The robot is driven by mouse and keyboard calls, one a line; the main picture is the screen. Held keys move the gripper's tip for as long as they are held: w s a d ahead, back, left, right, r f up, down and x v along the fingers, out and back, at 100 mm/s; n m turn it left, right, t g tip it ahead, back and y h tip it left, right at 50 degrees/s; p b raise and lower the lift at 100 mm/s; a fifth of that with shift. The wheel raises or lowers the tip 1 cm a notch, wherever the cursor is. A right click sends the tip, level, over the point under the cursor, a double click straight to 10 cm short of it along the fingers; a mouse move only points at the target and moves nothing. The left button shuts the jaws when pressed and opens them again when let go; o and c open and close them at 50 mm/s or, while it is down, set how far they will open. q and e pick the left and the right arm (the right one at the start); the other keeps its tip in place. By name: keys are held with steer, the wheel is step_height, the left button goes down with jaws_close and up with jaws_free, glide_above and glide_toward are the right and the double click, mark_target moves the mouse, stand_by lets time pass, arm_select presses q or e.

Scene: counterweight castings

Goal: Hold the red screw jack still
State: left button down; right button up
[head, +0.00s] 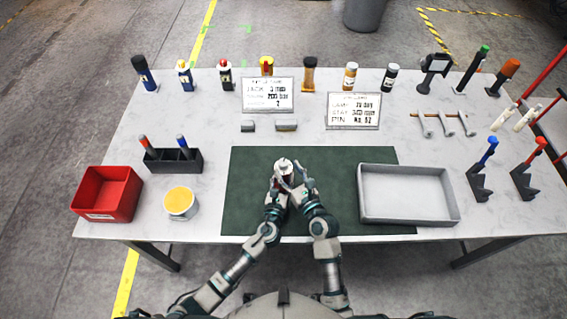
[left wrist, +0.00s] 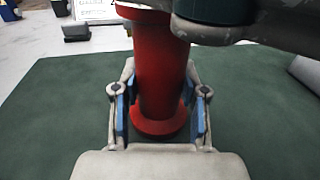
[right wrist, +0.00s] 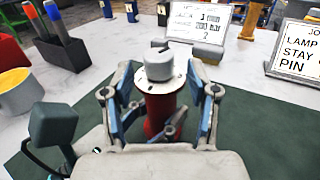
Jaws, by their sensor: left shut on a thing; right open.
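The red screw jack (head: 284,177) stands upright on the green mat (head: 250,165), with a pale metal cap on top. My left gripper (head: 277,186) is shut on its red body; in the left wrist view the blue-padded fingers (left wrist: 160,112) lie on both sides, low on the body. My right gripper (head: 302,182) is open close beside the jack's upper part. In the right wrist view its fingers (right wrist: 163,97) stand to either side of the jack, with gaps beside the cap (right wrist: 160,65). Part of the jack's lower body is hidden there.
A grey tray (head: 408,219) lies right of the jack. A red bin (head: 104,214), a yellow-topped tub (head: 181,203) and a black holder (head: 172,161) are at left. Two signs (head: 267,94) (head: 353,110) and several bottles stand behind. The mat around the jack is clear.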

mark_target(286, 168)
steer(key=shift+x, duration=1.7)
jaws_close()
steer(key=shift+y, duration=0.3)
